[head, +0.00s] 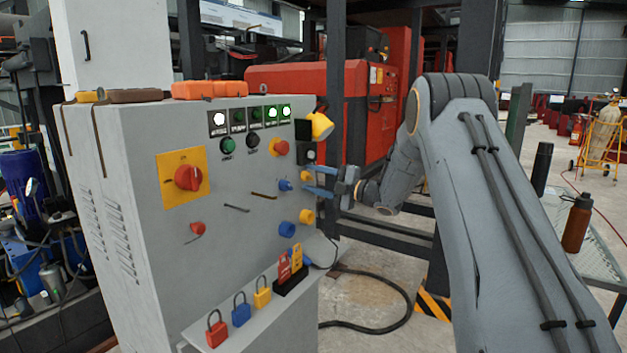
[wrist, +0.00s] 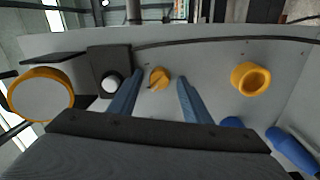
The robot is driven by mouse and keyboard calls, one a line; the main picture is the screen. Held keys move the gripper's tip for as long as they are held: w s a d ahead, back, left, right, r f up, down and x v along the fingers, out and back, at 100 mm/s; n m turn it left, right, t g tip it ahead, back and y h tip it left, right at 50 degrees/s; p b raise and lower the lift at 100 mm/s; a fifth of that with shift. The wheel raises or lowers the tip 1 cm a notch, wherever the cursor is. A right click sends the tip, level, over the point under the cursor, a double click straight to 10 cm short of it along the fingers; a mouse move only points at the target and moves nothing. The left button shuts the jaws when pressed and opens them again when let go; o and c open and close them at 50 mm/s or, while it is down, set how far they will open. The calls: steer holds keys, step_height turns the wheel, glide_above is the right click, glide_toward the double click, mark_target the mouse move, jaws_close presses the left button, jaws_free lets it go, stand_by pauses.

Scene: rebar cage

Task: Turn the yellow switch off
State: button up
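The yellow switch (wrist: 159,78) is a small round knob with a raised grip on the grey cabinet's panel. In the wrist view it shows between the fingertips, its grip slanted. It also shows in the head view as a small yellow spot (head: 306,176) on the panel's right side. My gripper (head: 307,179) is open, its two blue fingers pointing at the panel on either side of the switch. In the wrist view the fingers of my gripper (wrist: 161,82) show a gap on both sides of the switch. I cannot tell how far the fingertips are from the panel.
A yellow ring (wrist: 251,79) sits to the right in the wrist view; a black box with a white button (wrist: 110,84) and a yellow lamp (wrist: 42,95) are left. The blue switch (head: 285,185) is close by. Padlocks (head: 241,309) stand on the ledge below.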

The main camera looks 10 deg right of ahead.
steer(key=v, duration=0.7)
steer(key=shift+s+d+b, duration=0.3)
steer(key=shift+b, duration=0.05)
steer(key=s+a+f+m+g+h+p, duration=0.2)
steer(key=s+m, duration=0.6)
steer(key=s, duration=0.8)
steer(key=s+a+f+m+g+h+p, duration=0.2)
steer(key=s+f+m+g+h, duration=0.2)
steer(key=s, duration=1.2)
steer(key=s+a+f+m+g+h+p, duration=0.2)
steer(key=s+m+g+h, duration=0.5)
steer(key=s+m, duration=0.6)
steer(key=s+f+p, duration=0.1)
steer(key=s, duration=0.2)
steer(key=shift+s+a, duration=0.2)
steer(key=shift+s, duration=0.1)
